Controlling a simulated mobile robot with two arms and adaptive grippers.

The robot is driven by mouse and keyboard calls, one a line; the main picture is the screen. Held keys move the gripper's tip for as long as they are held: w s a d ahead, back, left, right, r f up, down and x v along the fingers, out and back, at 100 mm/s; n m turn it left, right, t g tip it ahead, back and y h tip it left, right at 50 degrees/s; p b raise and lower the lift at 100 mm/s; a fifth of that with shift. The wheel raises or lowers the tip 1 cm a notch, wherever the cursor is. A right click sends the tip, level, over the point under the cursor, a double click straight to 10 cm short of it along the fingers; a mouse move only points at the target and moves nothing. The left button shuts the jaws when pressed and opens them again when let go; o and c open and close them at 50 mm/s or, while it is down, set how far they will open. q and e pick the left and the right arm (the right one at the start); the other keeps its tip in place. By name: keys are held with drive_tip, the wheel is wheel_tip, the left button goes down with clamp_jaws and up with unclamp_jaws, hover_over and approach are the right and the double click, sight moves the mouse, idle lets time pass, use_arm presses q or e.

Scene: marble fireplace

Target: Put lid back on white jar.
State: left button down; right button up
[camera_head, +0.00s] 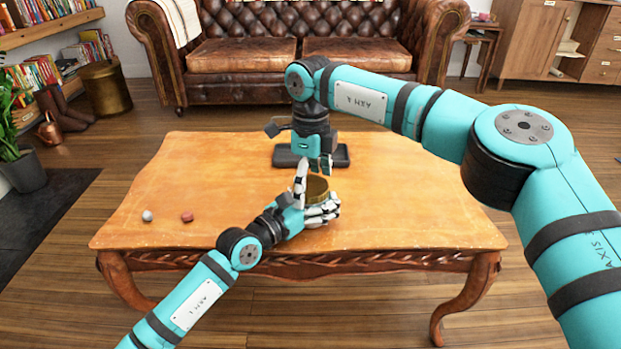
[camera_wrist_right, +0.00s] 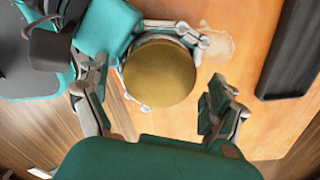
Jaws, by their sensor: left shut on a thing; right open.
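A round gold lid (camera_head: 317,188) shows at the middle of the table, facing up. It is also plain in the right wrist view (camera_wrist_right: 160,72), where it covers whatever is below it. My left gripper (camera_head: 318,211) is shut around the jar under the lid. Its pale fingers hide the jar's body, so I cannot tell how well the lid is seated. My right gripper (camera_head: 322,166) hangs just above and behind the lid, pointing down. In its wrist view its fingers (camera_wrist_right: 163,112) are spread wide, with the lid beyond them and nothing held.
The wooden table (camera_head: 400,205) is largely clear. A small pale ball (camera_head: 147,216) and a small reddish object (camera_head: 187,217) lie at its left front. A dark flat tray-like object (camera_head: 342,156) lies behind my right gripper. A leather sofa (camera_head: 300,55) stands beyond the table.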

drive_tip(key=c, duration=1.3)
drive_tip(key=o, duration=1.3)
drive_tip(key=shift+r, duration=0.15)
drive_tip(key=shift+r, duration=2.15)
drive_tip(key=shift+r, duration=1.75)
drive_tip(key=shift+f, duration=4.05)
